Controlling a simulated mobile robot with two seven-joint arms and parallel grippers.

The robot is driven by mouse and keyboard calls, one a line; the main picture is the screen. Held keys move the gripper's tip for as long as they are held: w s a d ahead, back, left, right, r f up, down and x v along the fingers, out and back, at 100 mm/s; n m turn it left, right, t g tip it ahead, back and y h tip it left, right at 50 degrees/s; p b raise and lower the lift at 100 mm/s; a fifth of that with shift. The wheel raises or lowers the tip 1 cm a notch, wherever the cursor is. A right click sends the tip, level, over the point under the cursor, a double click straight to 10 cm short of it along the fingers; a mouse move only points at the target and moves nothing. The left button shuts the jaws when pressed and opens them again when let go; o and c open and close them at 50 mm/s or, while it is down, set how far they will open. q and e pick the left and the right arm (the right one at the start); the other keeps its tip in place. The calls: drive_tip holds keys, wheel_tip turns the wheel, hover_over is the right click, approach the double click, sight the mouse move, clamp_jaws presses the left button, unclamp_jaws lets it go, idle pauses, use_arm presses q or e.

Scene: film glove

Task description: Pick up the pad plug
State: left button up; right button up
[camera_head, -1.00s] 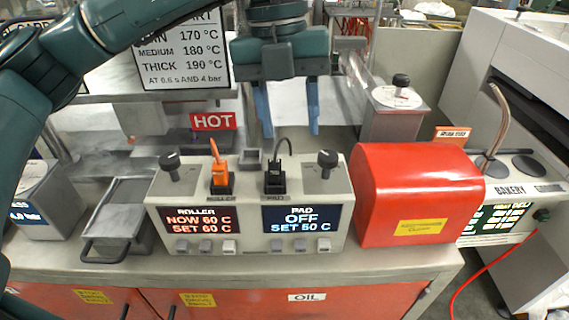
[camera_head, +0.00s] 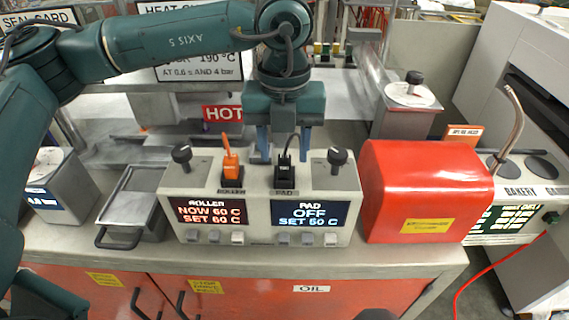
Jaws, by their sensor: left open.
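The pad plug (camera_head: 285,172) is black, with a black cord rising from it. The fingertips are partly hidden by the plugs and the box. I cannot tell whether they touch anything. My right gripper is not in view.
Black knobs (camera_head: 181,153) and (camera_head: 337,157) stand on the box's left and right ends. A red rounded cover (camera_head: 425,190) is close on the right. A metal tray (camera_head: 130,205) lies to the left. A red HOT sign (camera_head: 222,113) stands behind.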

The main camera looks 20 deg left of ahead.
sight(285, 170)
use_arm(q)
drive_tip(key=shift+f, duration=1.25)
drive_tip(key=shift+c, duration=0.5)
clamp_jaws()
